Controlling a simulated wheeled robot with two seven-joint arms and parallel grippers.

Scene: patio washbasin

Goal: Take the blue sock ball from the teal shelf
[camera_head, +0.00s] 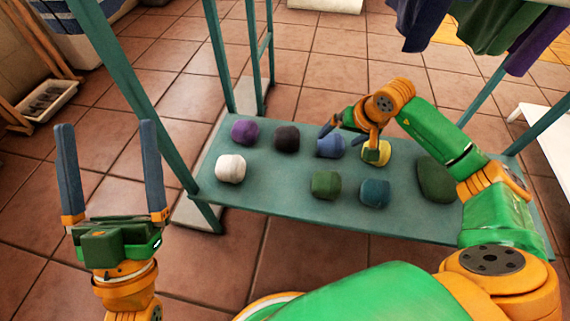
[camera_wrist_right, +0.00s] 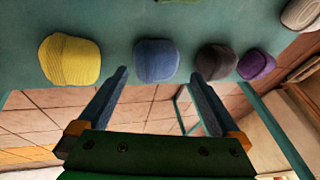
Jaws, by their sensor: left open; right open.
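The blue sock ball (camera_head: 330,145) sits in the back row on the teal shelf (camera_head: 265,195), between a dark ball and a yellow one. In the right wrist view the blue sock ball (camera_wrist_right: 156,60) lies ahead of the gap between my right gripper's fingers (camera_wrist_right: 160,82), nearer the left finger. My right gripper (camera_head: 342,133) is open and empty beside the blue ball; in the head view its wrist partly covers the yellow ball. My left gripper (camera_head: 108,172) is open and empty, raised off the left end of the shelf.
Near the blue ball are a yellow ball (camera_head: 380,155), a dark ball (camera_head: 287,138) and a purple ball (camera_head: 245,132). White (camera_head: 230,168), green (camera_head: 326,185) and teal (camera_head: 374,193) balls stand in front, a larger green bundle (camera_head: 435,180) at right. Teal posts frame the shelf; cloths (camera_head: 495,27) hang above.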

